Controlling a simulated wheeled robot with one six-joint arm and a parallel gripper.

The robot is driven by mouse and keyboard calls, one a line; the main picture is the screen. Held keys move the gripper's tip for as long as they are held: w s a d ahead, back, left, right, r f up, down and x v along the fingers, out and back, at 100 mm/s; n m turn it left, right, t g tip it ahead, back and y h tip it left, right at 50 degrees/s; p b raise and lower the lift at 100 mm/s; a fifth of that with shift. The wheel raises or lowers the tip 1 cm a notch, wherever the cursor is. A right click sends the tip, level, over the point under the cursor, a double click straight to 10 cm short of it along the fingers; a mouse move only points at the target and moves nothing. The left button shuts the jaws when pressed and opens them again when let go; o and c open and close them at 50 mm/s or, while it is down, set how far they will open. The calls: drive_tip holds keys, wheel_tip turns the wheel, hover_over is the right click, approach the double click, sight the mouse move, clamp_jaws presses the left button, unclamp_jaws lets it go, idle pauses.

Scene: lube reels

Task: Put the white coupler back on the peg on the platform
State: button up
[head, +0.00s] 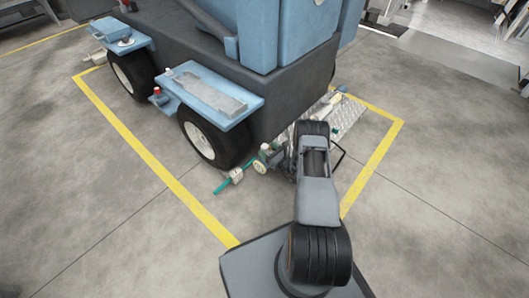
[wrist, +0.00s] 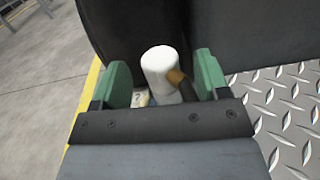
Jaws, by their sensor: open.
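My gripper (wrist: 160,77) is open in the wrist view, with one green finger on each side. A white cylinder with a rounded top, which looks like the white coupler (wrist: 158,62), stands between the fingers. Gaps show on both sides of it, so neither finger grips it. A brown-tipped dark piece (wrist: 177,77) is against or in front of its right side. Its lower end is hidden behind my gripper body, so I cannot tell whether it sits on a peg. The diamond-plate platform (wrist: 285,115) is at right; it also shows in the head view (head: 349,117), partly behind my arm.
A dark body (wrist: 260,30) rises close behind the coupler. In the head view, a blue and dark vehicle (head: 275,95) with black wheels (head: 208,138) stands beside the platform. A teal piece (head: 222,187) lies on the floor. Open floor lies right of the yellow line (head: 385,150).

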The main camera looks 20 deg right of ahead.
sight(262, 145)
drive_tip(key=b+x, duration=0.1)
drive_tip(key=x, duration=0.3)
drive_tip(key=c, duration=1.2)
drive_tip(key=shift+o, duration=0.2)
drive_tip(key=shift+r, duration=0.1)
drive_tip(key=shift+r, duration=0.1)
